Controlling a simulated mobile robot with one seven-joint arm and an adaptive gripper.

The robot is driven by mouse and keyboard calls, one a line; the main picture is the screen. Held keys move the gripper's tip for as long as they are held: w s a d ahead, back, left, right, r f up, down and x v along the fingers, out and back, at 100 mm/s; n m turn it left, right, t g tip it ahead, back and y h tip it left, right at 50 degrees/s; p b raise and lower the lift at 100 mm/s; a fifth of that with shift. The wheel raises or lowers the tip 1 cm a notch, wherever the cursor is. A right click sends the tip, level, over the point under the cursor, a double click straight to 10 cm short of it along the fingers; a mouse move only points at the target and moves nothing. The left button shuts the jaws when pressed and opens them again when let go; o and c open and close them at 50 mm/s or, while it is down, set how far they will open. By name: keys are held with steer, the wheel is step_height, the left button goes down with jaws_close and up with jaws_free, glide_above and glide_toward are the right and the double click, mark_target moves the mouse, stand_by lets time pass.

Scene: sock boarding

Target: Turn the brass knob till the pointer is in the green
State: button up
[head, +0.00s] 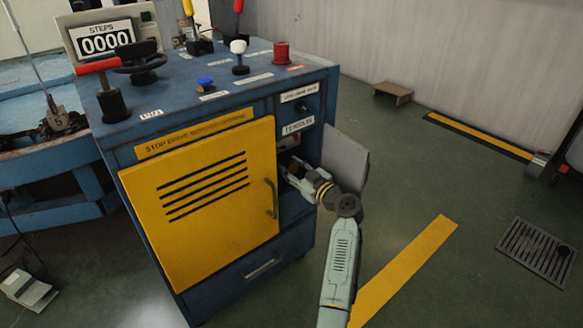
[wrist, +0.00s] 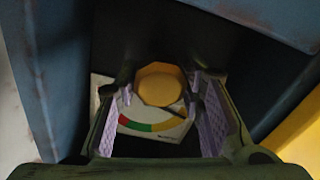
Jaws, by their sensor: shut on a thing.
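The brass knob (wrist: 160,84) is a faceted, yellow-brown knob in the wrist view, set deep in a dark recess of the blue cabinet. Below it in that view is a pale dial plate (wrist: 150,135) with a coloured arc including green, red and yellow parts. A small dark mark by the knob's lower right may be the pointer; I cannot tell where it reads. My gripper (wrist: 160,92) has its lilac-padded fingers on both sides of the knob and is shut on it. In the head view my gripper (head: 293,168) reaches into the recess, and the knob is mostly hidden.
An open grey door (head: 345,158) stands just right of my wrist. The yellow cabinet door (head: 205,200) is shut to the left. Levers and knobs stand on the cabinet top (head: 190,80). The floor to the right is largely clear, with a drain grate (head: 537,252).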

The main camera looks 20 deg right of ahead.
steer(key=m+b, duration=0.1)
steer(key=m, duration=0.1)
steer(key=shift+m, duration=0.4)
steer(key=m, duration=0.2)
steer(key=shift+w+m, duration=0.1)
steer(key=shift+m, duration=0.2)
steer(key=m, duration=0.2)
steer(key=m+p, duration=0.1)
steer(key=m, duration=0.2)
steer(key=shift+r+m, duration=0.2)
steer(key=shift+m, duration=0.1)
steer(key=m+p, duration=0.4)
steer(key=m, duration=0.2)
steer(key=m+p, duration=0.3)
steer(key=m, duration=0.2)
steer(key=shift+d+f+m, duration=0.1)
steer(key=shift+m, duration=0.3)
